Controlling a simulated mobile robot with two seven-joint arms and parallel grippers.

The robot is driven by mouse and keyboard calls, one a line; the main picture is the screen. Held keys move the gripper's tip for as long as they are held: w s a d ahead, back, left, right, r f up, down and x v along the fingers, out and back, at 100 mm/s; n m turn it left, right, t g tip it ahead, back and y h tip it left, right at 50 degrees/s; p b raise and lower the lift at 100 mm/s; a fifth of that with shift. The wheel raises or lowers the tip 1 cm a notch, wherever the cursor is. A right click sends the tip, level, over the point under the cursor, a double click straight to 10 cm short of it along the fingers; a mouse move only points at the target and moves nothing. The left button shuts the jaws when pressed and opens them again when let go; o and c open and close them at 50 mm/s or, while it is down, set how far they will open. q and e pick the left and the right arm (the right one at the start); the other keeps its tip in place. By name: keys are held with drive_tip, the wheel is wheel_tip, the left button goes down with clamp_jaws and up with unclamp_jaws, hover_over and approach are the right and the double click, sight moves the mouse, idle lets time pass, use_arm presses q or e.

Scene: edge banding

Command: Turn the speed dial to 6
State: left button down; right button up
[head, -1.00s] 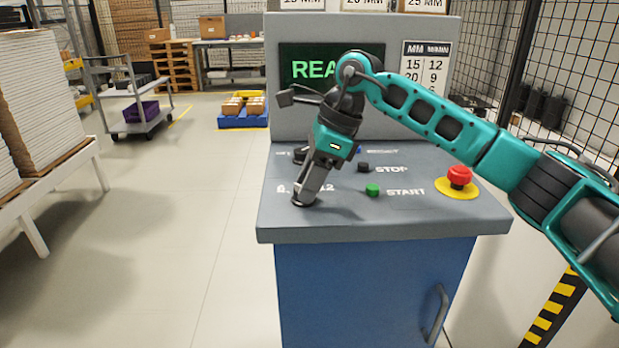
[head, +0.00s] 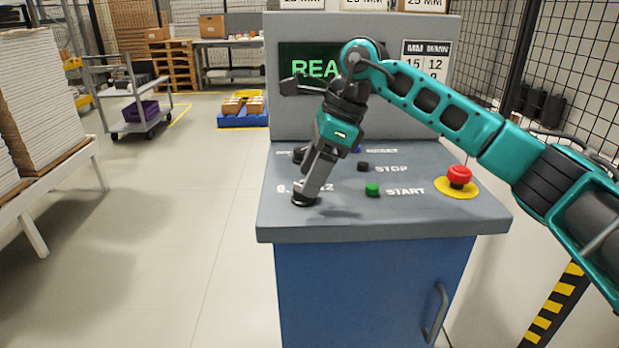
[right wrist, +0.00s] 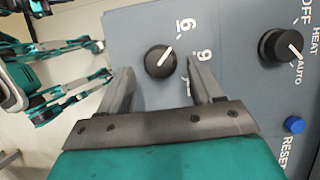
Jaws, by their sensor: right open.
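The speed dial (right wrist: 160,62) is a round black knob on the grey panel. Its white pointer line aims up-right in the right wrist view, nearest the 6 mark (right wrist: 185,25) and short of the 9 mark (right wrist: 205,56). A third mark is partly hidden by a finger. In the head view the dial (head: 303,203) shows only as a dark edge under the fingertips. My right gripper (right wrist: 158,75) is open, with one finger on each side of the dial and a visible gap to both. It also shows in the head view (head: 308,190), tilted over the panel's front left.
Behind the dial is a black OFF/HEAT/AUTO knob (right wrist: 281,46). Nearby are the blue reset button (right wrist: 294,125), black stop button (head: 363,167) and green start button (head: 373,190). A red emergency button (head: 459,177) stands at the right. The screen (head: 305,68) is partly hidden by my arm.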

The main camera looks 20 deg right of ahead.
drive_tip(key=v, duration=1.1)
drive_tip(key=shift+p, duration=0.35)
drive_tip(key=shift+s, duration=0.1)
